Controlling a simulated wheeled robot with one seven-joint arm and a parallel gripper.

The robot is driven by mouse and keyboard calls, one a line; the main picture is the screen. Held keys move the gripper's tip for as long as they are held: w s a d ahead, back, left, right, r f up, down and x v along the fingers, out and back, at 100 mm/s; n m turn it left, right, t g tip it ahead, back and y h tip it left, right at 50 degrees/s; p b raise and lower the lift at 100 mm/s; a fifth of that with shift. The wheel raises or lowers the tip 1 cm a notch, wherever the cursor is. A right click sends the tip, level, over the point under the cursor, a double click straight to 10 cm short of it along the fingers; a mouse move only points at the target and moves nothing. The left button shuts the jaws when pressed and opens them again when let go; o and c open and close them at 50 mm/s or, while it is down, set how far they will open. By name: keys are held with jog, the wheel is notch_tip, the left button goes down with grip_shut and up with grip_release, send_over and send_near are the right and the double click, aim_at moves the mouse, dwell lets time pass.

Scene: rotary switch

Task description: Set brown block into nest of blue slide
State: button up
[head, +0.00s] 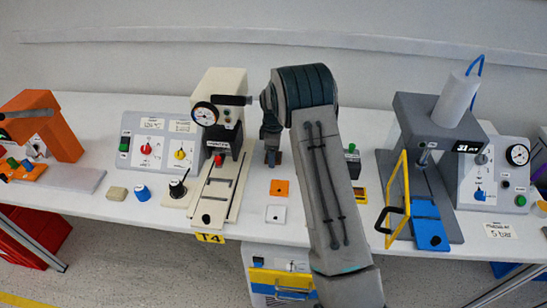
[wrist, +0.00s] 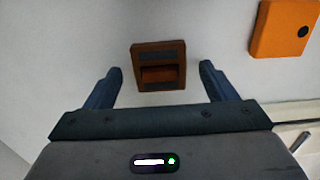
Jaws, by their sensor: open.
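The brown block (wrist: 158,50) sits on the white table in the wrist view, with a darker recessed middle. It lies between the fingertip lines of my gripper (wrist: 160,72), with a gap on each side. My gripper is open and empty, and I cannot tell how far above the table the fingertips are. In the head view my gripper (head: 271,152) points down at the table, and a small brown part of the block (head: 275,159) shows beside it. The blue slide (head: 426,215) lies under the grey press at the right.
An orange plate (head: 279,188) lies near the block, also seen in the wrist view (wrist: 283,28). A white plate (head: 276,214) is in front of it. The cream press (head: 218,140) stands left. A yellow-framed guard (head: 397,200) stands open beside the blue slide.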

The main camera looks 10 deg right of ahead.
jog(key=c, duration=1.2)
jog(key=shift+o, duration=0.2)
